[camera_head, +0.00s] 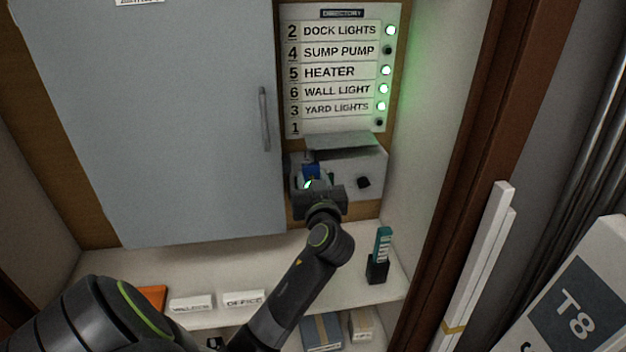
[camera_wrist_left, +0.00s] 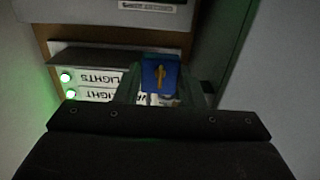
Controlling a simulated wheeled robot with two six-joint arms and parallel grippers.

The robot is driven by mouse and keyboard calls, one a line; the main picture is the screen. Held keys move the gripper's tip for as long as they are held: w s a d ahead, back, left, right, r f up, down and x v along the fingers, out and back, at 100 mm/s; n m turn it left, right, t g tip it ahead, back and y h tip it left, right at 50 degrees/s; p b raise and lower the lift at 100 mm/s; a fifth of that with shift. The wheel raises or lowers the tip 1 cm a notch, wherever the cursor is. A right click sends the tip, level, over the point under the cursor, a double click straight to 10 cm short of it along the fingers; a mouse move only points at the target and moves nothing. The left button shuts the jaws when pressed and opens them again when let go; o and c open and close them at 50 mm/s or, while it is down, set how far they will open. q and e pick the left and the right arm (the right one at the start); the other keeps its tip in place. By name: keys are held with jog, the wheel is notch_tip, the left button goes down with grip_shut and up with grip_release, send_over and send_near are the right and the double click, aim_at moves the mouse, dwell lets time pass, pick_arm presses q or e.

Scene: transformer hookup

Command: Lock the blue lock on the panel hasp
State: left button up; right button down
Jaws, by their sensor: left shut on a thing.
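The blue lock (camera_head: 311,171) is between the fingers of my left gripper (camera_head: 312,181), in front of the small grey panel box (camera_head: 370,165) below the directory. In the left wrist view the blue lock (camera_wrist_left: 161,74) shows its face with a yellow-orange key-like piece on it, and my left gripper (camera_wrist_left: 160,88) is shut on it. The hasp is hidden behind the lock and gripper, so I cannot tell whether the shackle is through it. My right gripper is not in view.
A directory board (camera_head: 341,72) with several green lights is above the box. A large grey door (camera_head: 150,120) with a handle is on the left. The white shelf (camera_head: 345,265) below holds a dark holder (camera_head: 377,268) with a teal item and small label blocks (camera_head: 243,298).

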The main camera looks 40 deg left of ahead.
pick_arm(q)
jog(key=shift+f+b, duration=0.95)
jog(key=shift+f, duration=0.05)
dwell(0.4)
jog(key=o, duration=1.2)
jog(key=shift+c, duration=0.2)
jog(key=shift+s+d, duration=0.1)
jog(key=shift+d, duration=0.05)
jog(key=v, duration=0.4)
jog(key=shift+s+d+b, duration=0.25)
jog(key=shift+b, duration=0.15)
jog(key=shift+f, duration=0.1)
